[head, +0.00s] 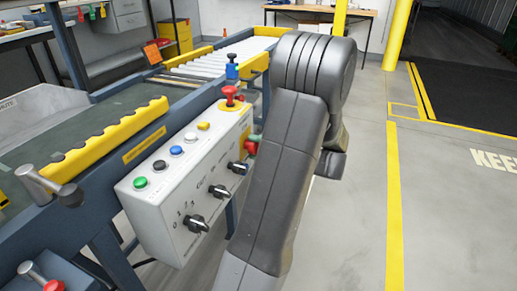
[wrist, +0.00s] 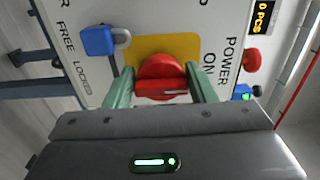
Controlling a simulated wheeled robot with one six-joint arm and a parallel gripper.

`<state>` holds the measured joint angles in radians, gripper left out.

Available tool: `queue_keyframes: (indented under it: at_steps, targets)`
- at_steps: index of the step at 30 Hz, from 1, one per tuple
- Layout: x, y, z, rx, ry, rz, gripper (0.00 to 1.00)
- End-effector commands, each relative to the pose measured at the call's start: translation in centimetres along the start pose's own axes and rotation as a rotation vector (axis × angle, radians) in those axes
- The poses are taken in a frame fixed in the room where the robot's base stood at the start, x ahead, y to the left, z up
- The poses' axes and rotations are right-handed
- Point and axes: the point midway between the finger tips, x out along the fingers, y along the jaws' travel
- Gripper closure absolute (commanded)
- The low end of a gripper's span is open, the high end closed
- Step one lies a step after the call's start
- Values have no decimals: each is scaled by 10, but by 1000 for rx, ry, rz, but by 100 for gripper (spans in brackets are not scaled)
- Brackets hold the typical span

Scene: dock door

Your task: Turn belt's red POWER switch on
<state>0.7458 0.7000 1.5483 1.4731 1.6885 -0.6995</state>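The red POWER switch (wrist: 162,72) is a round rotary knob with a raised bar, on a yellow plate (wrist: 140,46) in the wrist view. The bar lies roughly crosswise in that picture, with a white mark on its right half. The printed words POWER and ON stand to its right. My gripper (wrist: 161,84) has its green fingers apart, one on each side of the knob and very close to it; firm contact cannot be made out. In the head view, a bit of the red switch (head: 251,148) shows beside my arm, which hides most of the gripper.
A blue padlock (wrist: 99,40) hangs beside the switch, near the words FREE and LOCKED. The light control box (head: 165,195) carries coloured buttons, black selector knobs and a red mushroom button (head: 230,92) on top. The conveyor (head: 95,115) lies behind it. Open floor (head: 450,210) lies right.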

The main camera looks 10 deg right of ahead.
Motion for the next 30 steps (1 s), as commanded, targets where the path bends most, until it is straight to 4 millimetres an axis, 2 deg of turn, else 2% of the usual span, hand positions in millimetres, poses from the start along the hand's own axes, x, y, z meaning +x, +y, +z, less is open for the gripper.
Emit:
queue_keyframes:
  at_steps: [1, 3, 11, 14, 17, 24, 30]
  targets:
    - [0, 1, 0, 1, 1, 0, 39]
    - [0, 0, 0, 1, 1, 0, 31]
    - [-1, 0, 0, 1, 1, -1, 31]
    - [-7, -1, -1, 1, 3, -1, 31]
    - [-20, -2, -1, 2, 4, -2, 31]
    - [-75, -3, -1, 2, 7, -1, 31]
    - [-115, -2, 0, 3, 5, -2, 31]
